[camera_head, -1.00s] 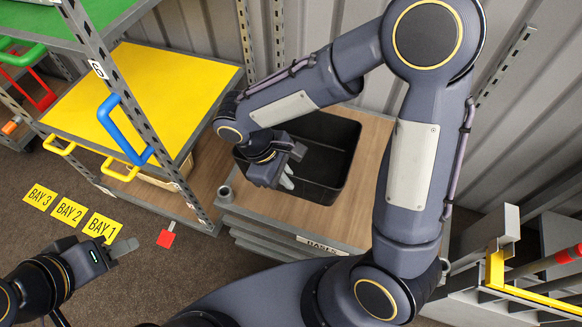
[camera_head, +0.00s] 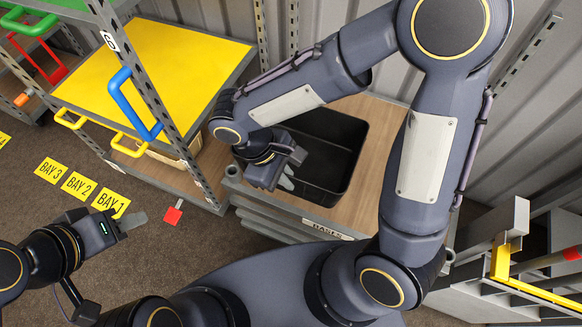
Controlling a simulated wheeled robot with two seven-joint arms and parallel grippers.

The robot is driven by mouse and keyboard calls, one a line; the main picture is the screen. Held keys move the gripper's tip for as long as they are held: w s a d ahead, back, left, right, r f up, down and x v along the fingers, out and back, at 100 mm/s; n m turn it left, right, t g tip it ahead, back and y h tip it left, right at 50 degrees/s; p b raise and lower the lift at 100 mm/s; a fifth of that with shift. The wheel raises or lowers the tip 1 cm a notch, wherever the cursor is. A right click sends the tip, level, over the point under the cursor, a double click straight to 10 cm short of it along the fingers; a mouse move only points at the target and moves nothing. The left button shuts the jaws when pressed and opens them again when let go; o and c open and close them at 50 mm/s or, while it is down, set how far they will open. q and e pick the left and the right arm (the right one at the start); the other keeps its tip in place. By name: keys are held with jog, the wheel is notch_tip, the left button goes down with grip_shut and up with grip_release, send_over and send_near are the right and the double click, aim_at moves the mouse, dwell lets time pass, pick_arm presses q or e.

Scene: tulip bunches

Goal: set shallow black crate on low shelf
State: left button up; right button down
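The black crate (camera_head: 328,160) is empty and stands upright on a wood-topped stand, right of centre. My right arm reaches over it, and my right gripper (camera_head: 287,176) points down at its left side. The arm hides the crate's left rim, so I cannot tell whether the fingers touch it or are open or shut. The rack at left has a low wooden shelf (camera_head: 212,172) beneath its yellow shelf (camera_head: 160,75). My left gripper (camera_head: 134,221) is over the floor at lower left, away from the crate; its finger gap is not clear.
A tan bin (camera_head: 172,158) sits on the low shelf, partly hidden. A perforated post (camera_head: 150,110) and a blue handle (camera_head: 128,105) stand at the rack's front. A red tag (camera_head: 173,215) is near its foot. A grey rack with a yellow bar (camera_head: 500,262) is at right.

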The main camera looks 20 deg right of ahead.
jog(key=shift+s+a, duration=0.9)
jog(key=shift+s, duration=0.2)
jog(key=shift+s+a, duration=0.9)
jog(key=shift+s, duration=0.15)
